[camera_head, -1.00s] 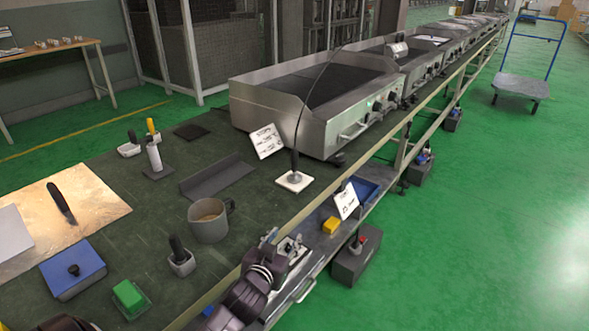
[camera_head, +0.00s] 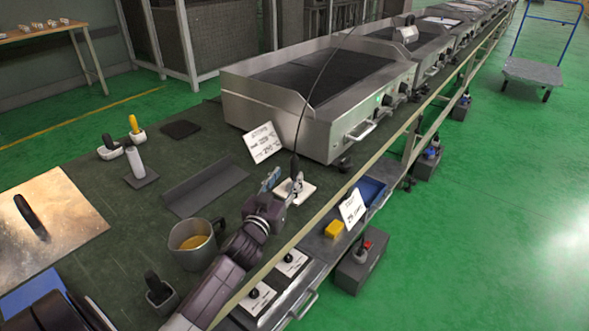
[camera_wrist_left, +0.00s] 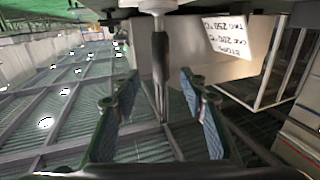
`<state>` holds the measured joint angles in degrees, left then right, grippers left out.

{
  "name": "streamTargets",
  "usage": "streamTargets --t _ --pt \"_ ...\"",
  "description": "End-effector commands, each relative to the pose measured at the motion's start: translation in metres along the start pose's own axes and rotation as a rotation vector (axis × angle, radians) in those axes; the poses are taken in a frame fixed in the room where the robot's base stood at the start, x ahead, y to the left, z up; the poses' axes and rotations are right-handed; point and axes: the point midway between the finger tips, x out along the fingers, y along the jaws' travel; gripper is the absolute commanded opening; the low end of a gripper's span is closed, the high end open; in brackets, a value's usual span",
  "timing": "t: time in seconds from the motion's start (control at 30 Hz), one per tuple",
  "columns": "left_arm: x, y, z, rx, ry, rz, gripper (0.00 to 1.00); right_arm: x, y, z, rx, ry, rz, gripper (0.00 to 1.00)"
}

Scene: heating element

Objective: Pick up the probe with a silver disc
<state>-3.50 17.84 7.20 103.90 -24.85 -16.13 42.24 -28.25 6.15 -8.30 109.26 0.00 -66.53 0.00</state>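The probe (camera_head: 295,166) stands upright on a small white square base (camera_head: 308,193) on the dark green bench. It has a dark handle, and a thin black cable rises from its top. I cannot make out its silver disc. My left gripper (camera_head: 283,184) is at the probe, with its blue-padded fingers apart. In the left wrist view, which looks upside down, the probe's dark shaft (camera_wrist_left: 159,70) lies between and beyond the two open fingers (camera_wrist_left: 162,105). I see no grip on it. My right gripper is not in view.
A steel griddle (camera_head: 320,95) and a white printed card (camera_head: 263,142) stand just behind the probe. A grey mug (camera_head: 193,244) and a black-handled tool (camera_head: 158,290) are near my left arm. A lower shelf holds a yellow block (camera_head: 334,229) and another card (camera_head: 352,207).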

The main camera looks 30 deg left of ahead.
Motion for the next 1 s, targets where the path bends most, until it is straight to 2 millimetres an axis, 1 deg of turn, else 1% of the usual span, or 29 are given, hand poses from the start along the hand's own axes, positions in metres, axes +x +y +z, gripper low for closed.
streamTargets --t 0.27,0.5,0.6,0.7,0.93,1.0 --pt "0.027 -0.001 0.001 0.001 0.000 0.000 0.40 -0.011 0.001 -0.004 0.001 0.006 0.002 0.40" --pt "0.060 -0.004 0.003 0.002 0.001 -0.001 0.40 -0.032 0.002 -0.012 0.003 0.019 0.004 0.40" --pt "0.070 -0.003 0.004 0.001 0.000 0.000 0.40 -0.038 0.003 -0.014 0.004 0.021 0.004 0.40" --pt "0.074 -0.003 0.003 0.000 -0.001 0.000 0.40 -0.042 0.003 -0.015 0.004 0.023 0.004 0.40" --pt "0.075 -0.003 0.003 0.000 -0.001 0.000 0.40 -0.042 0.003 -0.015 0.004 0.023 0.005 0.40" --pt "0.075 -0.003 0.003 0.000 -0.001 0.000 0.32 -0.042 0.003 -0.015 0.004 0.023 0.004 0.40"
